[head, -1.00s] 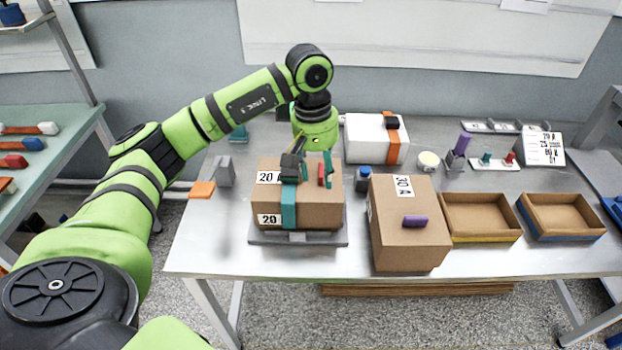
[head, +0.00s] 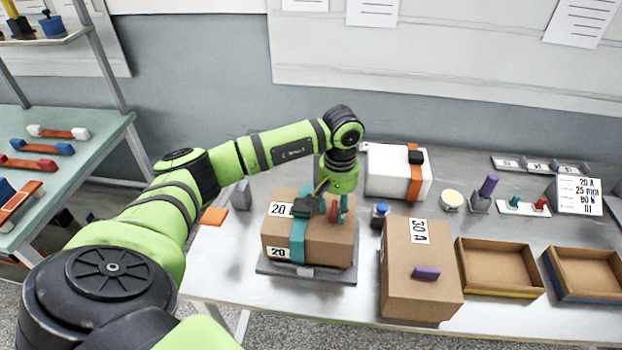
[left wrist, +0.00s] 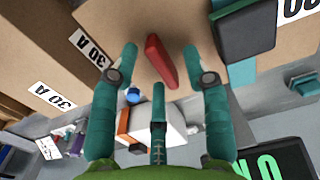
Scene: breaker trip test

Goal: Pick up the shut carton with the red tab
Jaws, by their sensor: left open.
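The shut carton (head: 335,243) is brown with "20" labels and a teal strap (head: 298,238) with a dark clasp. It sits on a grey plate at the table's front left. Its red tab (head: 333,210) stands on the lid. My left gripper (head: 333,205) is open above the lid with its teal fingers around the tab. In the left wrist view the red tab (left wrist: 161,61) lies between the open fingertips (left wrist: 159,62), apart from them. The carton's lid (left wrist: 172,20) fills the top middle there. My right gripper is not in view.
A "30 A" carton (head: 412,285) with a purple tab stands close on the right. Two open cardboard trays (head: 498,291) lie beyond it. A white box (head: 388,176) with an orange strap and a small blue-capped jar (head: 380,214) stand behind. An orange block (head: 213,216) lies to the left.

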